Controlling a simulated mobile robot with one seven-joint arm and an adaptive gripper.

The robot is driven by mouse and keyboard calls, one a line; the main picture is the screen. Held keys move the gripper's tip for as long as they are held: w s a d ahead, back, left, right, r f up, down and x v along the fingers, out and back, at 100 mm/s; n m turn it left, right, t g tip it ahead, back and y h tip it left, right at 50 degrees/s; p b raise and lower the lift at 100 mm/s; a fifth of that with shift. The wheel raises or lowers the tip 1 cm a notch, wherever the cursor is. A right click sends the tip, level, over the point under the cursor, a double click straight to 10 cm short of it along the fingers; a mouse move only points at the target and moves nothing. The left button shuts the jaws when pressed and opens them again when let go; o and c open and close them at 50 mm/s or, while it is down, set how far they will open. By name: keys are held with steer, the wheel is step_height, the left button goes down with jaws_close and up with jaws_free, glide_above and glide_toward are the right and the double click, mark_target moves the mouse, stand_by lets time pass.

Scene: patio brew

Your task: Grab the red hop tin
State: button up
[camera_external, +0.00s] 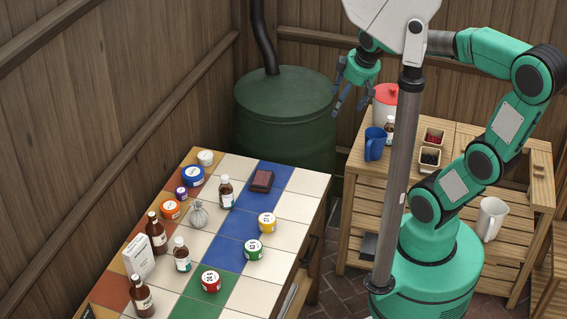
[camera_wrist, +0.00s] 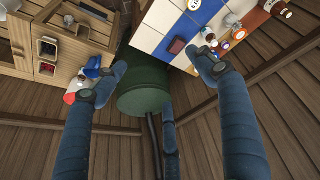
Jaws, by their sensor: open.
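The red hop tin (camera_external: 211,281) is a short round red tin with a white, marked lid. It stands on the near part of the tiled table, by the green tiles, and I cannot make it out in the wrist view. My gripper (camera_external: 350,98) is open and empty, raised high near the green barrel, far behind and to the right of the tin. Its spread fingers also show in the wrist view (camera_wrist: 160,85), with nothing between them.
A green tin (camera_external: 253,250) and a yellow tin (camera_external: 267,223) stand behind the red tin on the tiled table (camera_external: 300,208). A small bottle (camera_external: 181,254) and brown bottles stand to its left. The green barrel (camera_external: 285,115) is beyond the table. A slatted bench (camera_external: 350,200) stands right.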

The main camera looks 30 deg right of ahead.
steer(key=w+a+f+n+g, duration=0.1)
steer(key=w+a+f+n, duration=0.25)
steer(key=a, duration=0.35)
steer(key=w+a+f+n+g, duration=0.1)
steer(key=w+a+f+n, duration=0.2)
steer(key=a, duration=0.4)
steer(key=n+g+h, duration=0.1)
steer(key=n+g, duration=0.1)
steer(key=n, duration=1.6)
glide_above(210, 277)
step_height(210, 277, down, 29)
steer(key=shift+s+f, duration=0.1)
steer(key=shift+s, duration=0.05)
steer(key=shift+f, duration=0.15)
steer(key=shift+f+b, duration=0.6)
steer(key=shift+f, duration=3.55)
steer(key=shift+f, duration=0.1)
steer(key=shift+f+b, duration=0.6)
steer(key=shift+f, duration=1.9)
